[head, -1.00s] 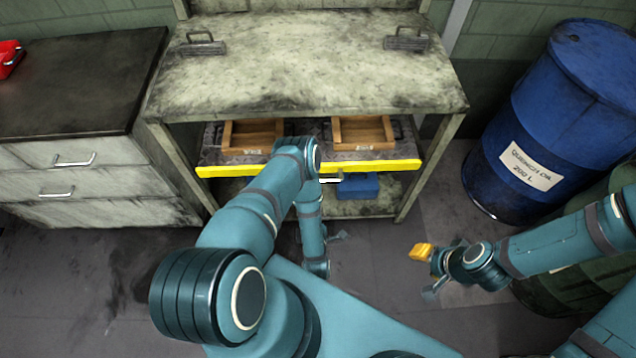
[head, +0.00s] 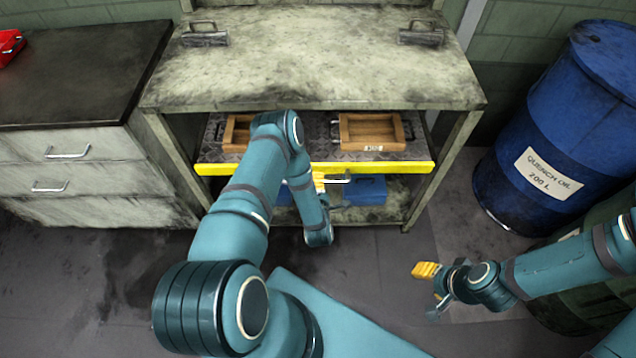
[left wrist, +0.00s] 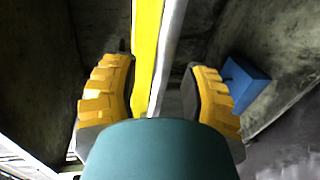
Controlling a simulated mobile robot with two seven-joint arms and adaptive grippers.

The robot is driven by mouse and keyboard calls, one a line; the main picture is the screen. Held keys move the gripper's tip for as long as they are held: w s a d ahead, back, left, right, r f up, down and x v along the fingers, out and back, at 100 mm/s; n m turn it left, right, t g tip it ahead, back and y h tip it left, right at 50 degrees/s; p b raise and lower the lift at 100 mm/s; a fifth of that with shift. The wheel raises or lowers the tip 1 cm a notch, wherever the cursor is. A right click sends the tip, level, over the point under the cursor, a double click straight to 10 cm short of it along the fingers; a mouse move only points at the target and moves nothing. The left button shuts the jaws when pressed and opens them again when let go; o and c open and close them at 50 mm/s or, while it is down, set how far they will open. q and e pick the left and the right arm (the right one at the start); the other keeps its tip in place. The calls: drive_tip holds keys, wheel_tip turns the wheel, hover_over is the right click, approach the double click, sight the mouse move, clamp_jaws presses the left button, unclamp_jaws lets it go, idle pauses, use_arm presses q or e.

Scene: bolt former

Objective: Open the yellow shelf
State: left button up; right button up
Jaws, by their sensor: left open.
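The yellow shelf (head: 225,169) is a dark patterned metal shelf with a yellow front, under the worktop of a worn metal bench. A silver handle (head: 337,181) sits at the middle of its front. My left gripper (head: 319,181) is at that handle, partly hidden by my arm. In the left wrist view, its two yellow fingers (left wrist: 156,95) are open, one on each side of the yellow front (left wrist: 146,50) and the silver bar (left wrist: 168,50). A gap shows on both sides. My right gripper (head: 432,285) is off to the right, open and empty.
Two wooden trays (head: 372,146) rest on the shelf. A blue box (head: 365,191) sits on the lower level. A blue drum (head: 556,130) stands at right, a green drum (head: 562,290) near my right arm. A drawer cabinet (head: 80,160) stands at left. Floor before the bench is partly clear.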

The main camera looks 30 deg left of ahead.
use_arm(q)
drive_tip(key=shift+w+a+f, duration=0.1)
drive_tip(key=shift+w+a, duration=0.15)
drive_tip(key=shift+w, duration=0.2)
clamp_jaws()
